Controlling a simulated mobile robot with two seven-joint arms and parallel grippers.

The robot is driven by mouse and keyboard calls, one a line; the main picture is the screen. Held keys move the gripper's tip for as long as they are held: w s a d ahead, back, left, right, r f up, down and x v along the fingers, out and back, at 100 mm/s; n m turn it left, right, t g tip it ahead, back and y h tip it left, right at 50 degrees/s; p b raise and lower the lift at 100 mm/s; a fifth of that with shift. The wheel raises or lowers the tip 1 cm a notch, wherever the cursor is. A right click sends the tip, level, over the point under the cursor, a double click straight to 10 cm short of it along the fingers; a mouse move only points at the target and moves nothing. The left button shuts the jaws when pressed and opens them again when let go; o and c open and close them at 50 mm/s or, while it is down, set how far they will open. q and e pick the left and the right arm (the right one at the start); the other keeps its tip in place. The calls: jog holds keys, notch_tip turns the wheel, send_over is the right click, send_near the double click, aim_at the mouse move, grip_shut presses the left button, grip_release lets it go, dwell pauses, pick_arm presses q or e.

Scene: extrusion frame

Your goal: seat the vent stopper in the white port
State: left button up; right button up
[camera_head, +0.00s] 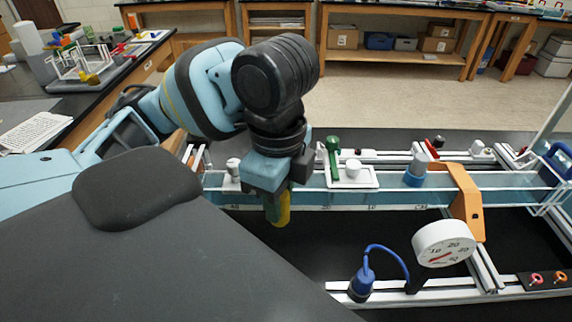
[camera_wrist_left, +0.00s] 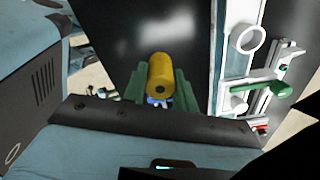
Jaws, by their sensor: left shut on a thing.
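My left gripper (camera_head: 277,198) is shut on a yellow cylinder, which I take as the vent stopper (camera_head: 283,213). The white port (camera_head: 353,169) stands upright on a white plate, right of the gripper and a little farther back. In the left wrist view the port (camera_wrist_left: 247,39) shows as a white ring at upper right, apart from the stopper. My right gripper is not in view.
A green-handled valve (camera_head: 333,146) stands just left of the port. A blue-and-white fitting (camera_head: 416,170) and an orange bracket (camera_head: 467,200) are to its right. A round gauge (camera_head: 443,244) and a blue cable plug (camera_head: 362,284) are nearer. The dark area under the gripper looks clear.

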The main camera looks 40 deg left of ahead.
pick_arm(q)
jog(key=w+a, duration=0.3)
jog(key=w, duration=0.1)
jog(key=w+a+f, duration=0.1)
jog(key=w+a, duration=0.2)
jog(key=w, duration=0.1)
jog(key=w+a, duration=0.3)
jog(key=shift+w+f, duration=0.25)
jog(key=shift+w, duration=0.15)
jog(key=shift+d+f, duration=0.1)
jog(key=shift+f, duration=1.65)
jog(key=shift+f, duration=0.15)
jog(key=o, duration=1)
jog(key=shift+c, duration=0.2)
notch_tip(320, 180, up, 12)
jog(key=shift+r, duration=0.2)
